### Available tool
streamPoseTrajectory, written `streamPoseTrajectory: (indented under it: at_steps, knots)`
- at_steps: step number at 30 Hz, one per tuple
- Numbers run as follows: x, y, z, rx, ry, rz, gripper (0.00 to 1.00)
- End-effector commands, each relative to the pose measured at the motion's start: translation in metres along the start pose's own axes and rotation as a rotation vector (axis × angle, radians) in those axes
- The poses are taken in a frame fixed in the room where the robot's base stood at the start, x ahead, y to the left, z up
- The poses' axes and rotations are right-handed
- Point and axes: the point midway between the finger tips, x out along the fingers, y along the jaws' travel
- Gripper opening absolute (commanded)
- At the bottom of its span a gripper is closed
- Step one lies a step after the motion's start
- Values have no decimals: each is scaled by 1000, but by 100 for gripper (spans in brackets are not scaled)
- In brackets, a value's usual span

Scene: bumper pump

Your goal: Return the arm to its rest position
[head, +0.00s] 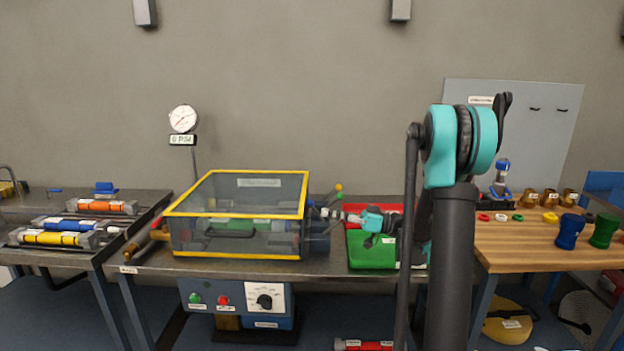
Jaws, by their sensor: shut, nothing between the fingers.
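My arm rises at the right of centre in the head view, with a black link and a large teal joint. It bends over and down behind itself. Its far end shows small as a teal wrist, in front of the red and green bins. My gripper (340,215) points left from that wrist, towards the right side of the yellow-framed clear guard box (240,208). Its fingers are small and hard to make out. They look shut, and I see nothing held.
The guard box stands on a grey bench (150,268) with a dial gauge (183,118) behind it. A red bin (372,209) and a green bin (362,252) are beside the arm. Coloured cylinders lie on the left bench. A wooden table (510,258) at right holds cups and rings.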

Motion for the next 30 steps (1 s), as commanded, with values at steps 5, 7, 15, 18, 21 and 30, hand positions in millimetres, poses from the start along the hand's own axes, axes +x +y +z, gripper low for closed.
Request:
streamPoseTrajectory:
  at_steps: [5,7,15,18,21,30]
  knots:
    - [11,-13,20,109,-118,65,0]
    - [14,-20,32,160,-175,101,0]
    - [6,-62,103,425,-479,375,0]
    - [-11,-80,132,507,-585,515,0]
    - [-34,-99,160,571,-677,668,0]
    - [-126,-151,219,634,-844,1160,0]
